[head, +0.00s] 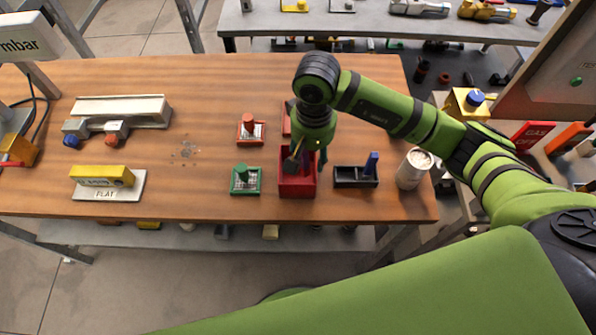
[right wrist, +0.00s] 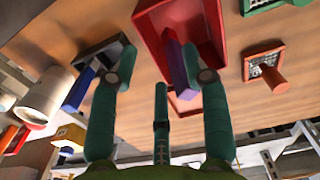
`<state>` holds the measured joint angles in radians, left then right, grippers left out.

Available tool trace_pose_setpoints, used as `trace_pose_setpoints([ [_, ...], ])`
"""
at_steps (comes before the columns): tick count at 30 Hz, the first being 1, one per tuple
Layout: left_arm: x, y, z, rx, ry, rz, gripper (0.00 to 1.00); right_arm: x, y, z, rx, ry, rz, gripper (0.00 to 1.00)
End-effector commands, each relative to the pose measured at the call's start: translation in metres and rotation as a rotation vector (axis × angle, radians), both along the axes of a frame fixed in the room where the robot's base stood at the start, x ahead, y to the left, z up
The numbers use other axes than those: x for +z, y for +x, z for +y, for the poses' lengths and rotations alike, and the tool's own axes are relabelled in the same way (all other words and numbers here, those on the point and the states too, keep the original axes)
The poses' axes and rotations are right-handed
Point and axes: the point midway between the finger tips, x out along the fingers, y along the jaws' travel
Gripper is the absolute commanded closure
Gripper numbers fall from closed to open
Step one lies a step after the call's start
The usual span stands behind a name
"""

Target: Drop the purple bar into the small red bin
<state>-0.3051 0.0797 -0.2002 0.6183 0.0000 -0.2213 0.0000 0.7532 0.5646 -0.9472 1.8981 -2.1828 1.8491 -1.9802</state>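The red bin (head: 297,184) stands near the front edge of the wooden table, between a green tray and a black tray. My right gripper (head: 306,150) is directly over it, pointing down, and hides part of its inside. In the right wrist view the gripper's fingers (right wrist: 160,90) are spread apart. The purple bar (right wrist: 178,65) shows against the red bin (right wrist: 222,35) there, close to one fingertip. I cannot tell whether it touches that finger or how deep it sits. My left gripper is not in view.
A green tray (head: 245,187) and an orange-red tray (head: 242,139) lie left of the bin. A black tray (head: 346,183) with a blue bar (head: 371,163) and a white cup (head: 410,172) stand right of it. The table's middle left (head: 200,185) is mostly clear.

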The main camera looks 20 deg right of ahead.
Motion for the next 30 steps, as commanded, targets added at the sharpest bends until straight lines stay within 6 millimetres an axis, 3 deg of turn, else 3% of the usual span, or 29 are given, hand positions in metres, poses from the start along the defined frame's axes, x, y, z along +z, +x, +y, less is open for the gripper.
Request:
trace_pose_setpoints([
  [8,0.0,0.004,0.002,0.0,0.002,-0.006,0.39,0.006,0.001,0.0,0.0,0.0,-0.003,0.53],
  [11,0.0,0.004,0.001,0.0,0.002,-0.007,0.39,0.019,0.001,0.0,0.001,0.0,-0.005,0.53],
  [22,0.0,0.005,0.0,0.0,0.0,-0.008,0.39,0.095,0.001,-0.001,0.0,-0.001,-0.006,0.53],
  [30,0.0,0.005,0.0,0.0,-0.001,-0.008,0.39,0.119,0.0,-0.001,0.0,-0.001,-0.001,0.53],
])
